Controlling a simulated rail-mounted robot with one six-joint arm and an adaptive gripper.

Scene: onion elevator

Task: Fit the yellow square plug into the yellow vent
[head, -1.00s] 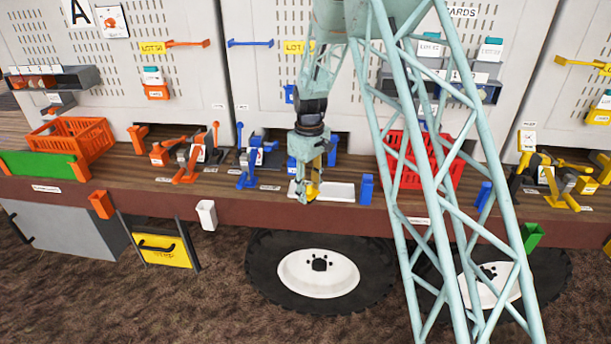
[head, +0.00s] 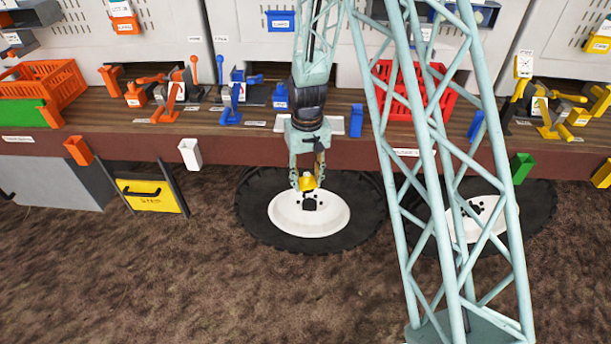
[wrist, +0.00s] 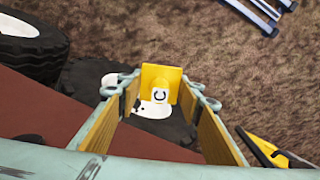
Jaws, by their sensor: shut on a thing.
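The yellow square plug (head: 307,183) is between the fingers of my gripper (head: 307,176), which is shut on it. In the head view they hang in front of the deck's front edge, with the wheel behind them. In the wrist view the plug (wrist: 174,78) shows as a yellow square plate with a pale round part carrying a dark ring mark, between the two fingertips of my gripper (wrist: 160,88). I cannot make out the yellow vent for certain in either view.
The wooden deck (head: 225,129) carries blue, orange and yellow fittings. An orange crate (head: 42,82) stands left and a red crate (head: 398,88) right. A yellow panel (head: 150,197) hangs low on the left. A large wheel (head: 358,222) is behind my gripper. Bare soil (head: 250,300) lies in front.

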